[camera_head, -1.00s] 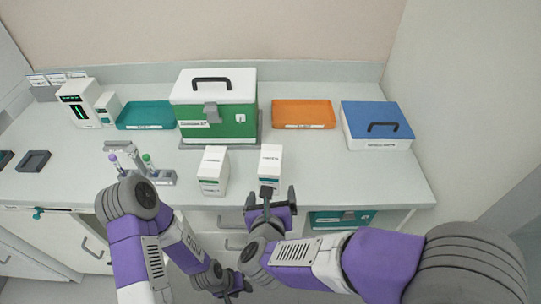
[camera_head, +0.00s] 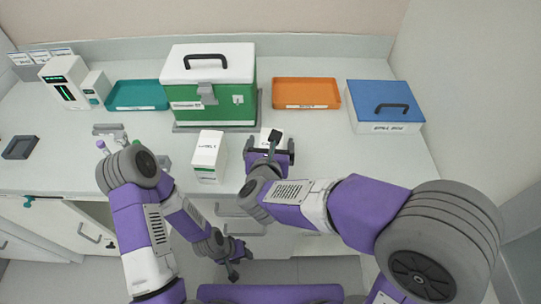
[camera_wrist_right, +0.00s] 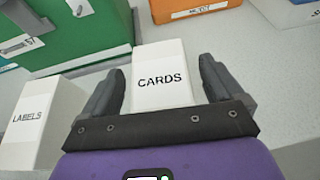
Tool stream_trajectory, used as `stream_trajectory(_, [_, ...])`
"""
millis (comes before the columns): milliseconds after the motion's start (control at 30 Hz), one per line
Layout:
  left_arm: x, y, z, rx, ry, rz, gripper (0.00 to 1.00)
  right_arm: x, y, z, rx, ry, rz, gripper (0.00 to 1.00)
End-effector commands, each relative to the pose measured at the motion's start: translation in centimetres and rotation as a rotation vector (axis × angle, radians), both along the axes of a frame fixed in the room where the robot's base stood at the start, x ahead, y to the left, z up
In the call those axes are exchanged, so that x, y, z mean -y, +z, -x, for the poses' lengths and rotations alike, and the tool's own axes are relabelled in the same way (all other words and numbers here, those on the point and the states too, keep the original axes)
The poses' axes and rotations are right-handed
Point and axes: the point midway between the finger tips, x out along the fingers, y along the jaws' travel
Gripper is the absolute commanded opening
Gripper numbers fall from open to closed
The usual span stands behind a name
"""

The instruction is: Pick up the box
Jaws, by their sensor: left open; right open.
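Two white boxes stand on the counter. The box lettered CARDS (camera_wrist_right: 160,76) is upright between the two fingers of my right gripper (camera_wrist_right: 160,90) in the right wrist view; the fingers are open, with a gap visible at each side. In the head view the right gripper (camera_head: 272,143) hides most of that CARDS box (camera_head: 271,133). The box lettered LABELS (camera_head: 208,156) stands just to its left and also shows in the wrist view (camera_wrist_right: 30,122). My left gripper (camera_head: 230,263) is open and empty, low in front of the counter.
A green case (camera_head: 212,95) with a white lid stands behind the boxes. A teal tray (camera_head: 136,95), an orange tray (camera_head: 306,93) and a blue-lidded box (camera_head: 383,105) line the back. The counter (camera_head: 350,160) is clear at the right.

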Motion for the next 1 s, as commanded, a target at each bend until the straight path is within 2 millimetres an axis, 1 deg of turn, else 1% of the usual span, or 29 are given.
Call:
stream_trajectory(233, [0.0, 0.0, 0.0, 0.0, 0.0, 0.0, 0.43, 0.0, 0.0, -0.2, 0.001, 0.001, 0.0, 0.94])
stream_trajectory(600, [0.0, 0.0, 0.0, 0.0, 0.0, 0.0, 0.43, 0.0, 0.0, -0.2, 0.001, 0.001, 0.0, 0.37])
stream_trajectory(633, [0.0, 0.0, 0.0, 0.0, 0.0, 0.0, 0.43, 0.0, 0.0, -0.2, 0.001, 0.001, 0.0, 0.35])
stream_trajectory(867, [0.0, 0.1, 0.0, 0.0, 0.0, 0.0, 0.43, 0.0, 0.2, -0.2, 0.001, 0.001, 0.0, 0.34])
stream_trajectory(967, [0.0, 0.6, 0.0, 0.0, 0.0, 0.0, 0.43, 0.0, 1.3, -0.2, 0.002, 0.0, -0.003, 0.34])
stream_trajectory(1000, [0.0, 0.9, 0.0, 0.0, 0.0, 0.0, 0.43, 0.0, 2.0, -0.2, 0.003, 0.0, -0.004, 0.34])
